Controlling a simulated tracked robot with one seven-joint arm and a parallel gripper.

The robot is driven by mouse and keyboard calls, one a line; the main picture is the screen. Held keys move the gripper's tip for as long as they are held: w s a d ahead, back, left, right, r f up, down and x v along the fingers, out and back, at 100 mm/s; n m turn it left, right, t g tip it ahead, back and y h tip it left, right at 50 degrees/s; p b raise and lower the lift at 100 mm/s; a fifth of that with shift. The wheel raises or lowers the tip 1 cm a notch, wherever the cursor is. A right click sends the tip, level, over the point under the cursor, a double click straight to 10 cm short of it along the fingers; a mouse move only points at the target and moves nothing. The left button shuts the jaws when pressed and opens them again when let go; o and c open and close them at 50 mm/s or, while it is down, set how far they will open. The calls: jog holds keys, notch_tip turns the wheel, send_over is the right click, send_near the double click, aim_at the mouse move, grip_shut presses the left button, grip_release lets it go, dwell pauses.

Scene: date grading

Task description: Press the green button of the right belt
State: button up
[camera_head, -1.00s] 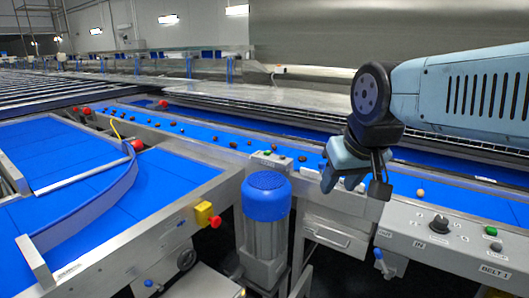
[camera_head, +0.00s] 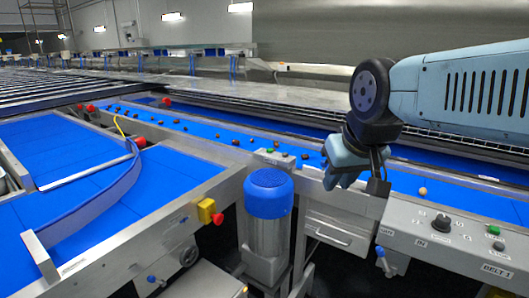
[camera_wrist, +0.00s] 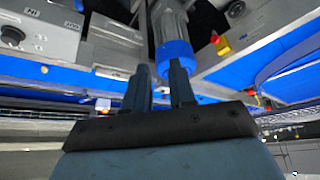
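The control panel marked BELT 1 (camera_head: 455,250) stands at the lower right of the head view. A second small control box (camera_head: 270,152) with a tiny green spot sits behind the blue-capped motor. The green button is not clear in the wrist view.
A black knob (camera_head: 440,223) stands up from the panel, left of the green button. The blue-capped motor (camera_head: 268,195) is left of my gripper. A yellow box with a red button (camera_head: 209,212) is further left. Brown dates lie on the blue belt (camera_head: 225,135).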

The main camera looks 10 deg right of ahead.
grip_shut()
dwell(1.4)
